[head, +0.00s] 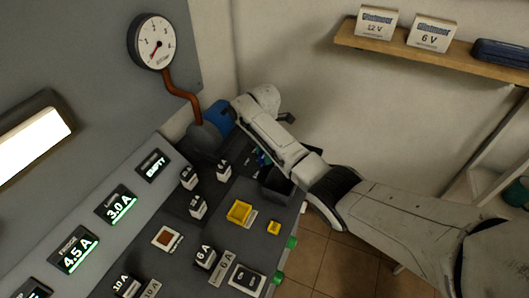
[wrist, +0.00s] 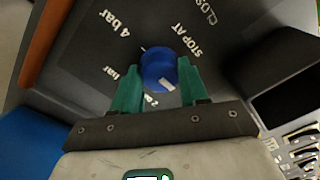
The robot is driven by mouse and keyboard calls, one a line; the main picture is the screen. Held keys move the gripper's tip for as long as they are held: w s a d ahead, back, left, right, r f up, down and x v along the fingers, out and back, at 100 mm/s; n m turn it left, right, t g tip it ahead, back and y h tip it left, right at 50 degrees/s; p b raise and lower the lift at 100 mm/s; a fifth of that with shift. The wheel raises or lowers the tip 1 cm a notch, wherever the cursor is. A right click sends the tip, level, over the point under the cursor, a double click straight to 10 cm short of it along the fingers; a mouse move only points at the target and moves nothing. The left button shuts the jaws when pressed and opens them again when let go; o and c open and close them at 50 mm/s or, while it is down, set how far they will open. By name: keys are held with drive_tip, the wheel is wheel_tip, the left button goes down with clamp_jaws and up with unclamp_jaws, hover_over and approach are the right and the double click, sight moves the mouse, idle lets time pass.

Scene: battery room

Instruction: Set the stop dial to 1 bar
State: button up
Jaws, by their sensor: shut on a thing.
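The stop dial (wrist: 157,66) is a round blue knob on a dark panel in the wrist view. A pale mark shows on its lower right part. "STOP AT" is printed to its upper right and "4 bar" to its upper left; other bar labels below are partly hidden, so I cannot read the setting. My gripper (wrist: 157,78) has its two green fingers on either side of the knob, shut on it. In the head view my arm mostly hides the dial. The pressure gauge (head: 152,43) is round and white, its red needle pointing lower left.
A copper pipe (head: 181,88) runs from the gauge to a grey fitting beside a blue part (head: 219,116). An open dark bin (head: 284,188) lies below my wrist. The console holds small labelled blocks, a yellow block (head: 239,212) and lit displays (head: 117,206). A shelf (head: 430,53) hangs at right.

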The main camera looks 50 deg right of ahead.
drive_tip(key=o, duration=1.1)
drive_tip(key=shift+c, duration=0.2)
wheel_tip(320, 180, up, 11)
drive_tip(key=b, duration=0.1)
drive_tip(key=shift+w, duration=0.15)
drive_tip(key=shift+f, duration=0.1)
